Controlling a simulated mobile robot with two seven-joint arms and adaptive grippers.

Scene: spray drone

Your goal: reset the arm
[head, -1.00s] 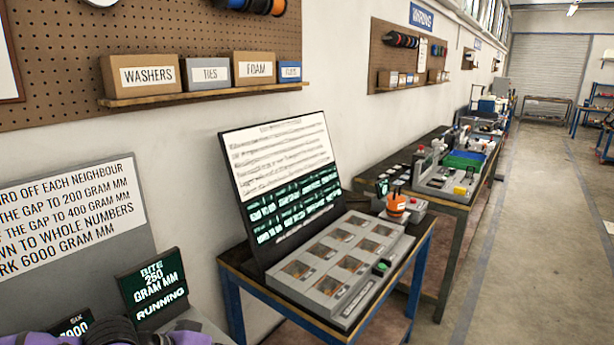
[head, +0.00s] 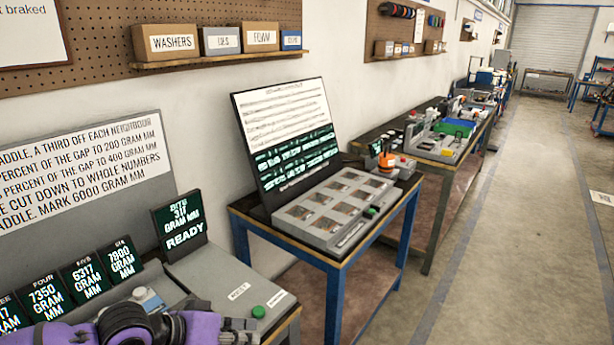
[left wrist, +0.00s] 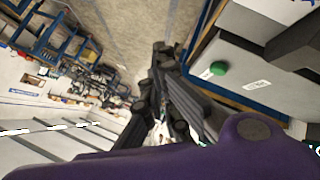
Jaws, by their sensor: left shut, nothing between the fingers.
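My left arm, purple with dark joints, comes in at the bottom left of the head view. Its gripper (head: 240,330) is low beside the green button (head: 258,311) on a grey box (head: 215,280) of the nearest bench. In the left wrist view the black fingers of this gripper (left wrist: 165,105) are close together with nothing seen between them. The green button shows there too (left wrist: 218,68), up and to the right of the fingers, apart from them. My right gripper is not in view.
A small screen (head: 180,220) reads "BITE 317 GRAM MM READY". Several number screens (head: 80,280) stand left of it. A blue-framed table (head: 335,265) with a grey tray unit (head: 335,210) stands beyond. The floor aisle (head: 500,230) on the right is clear.

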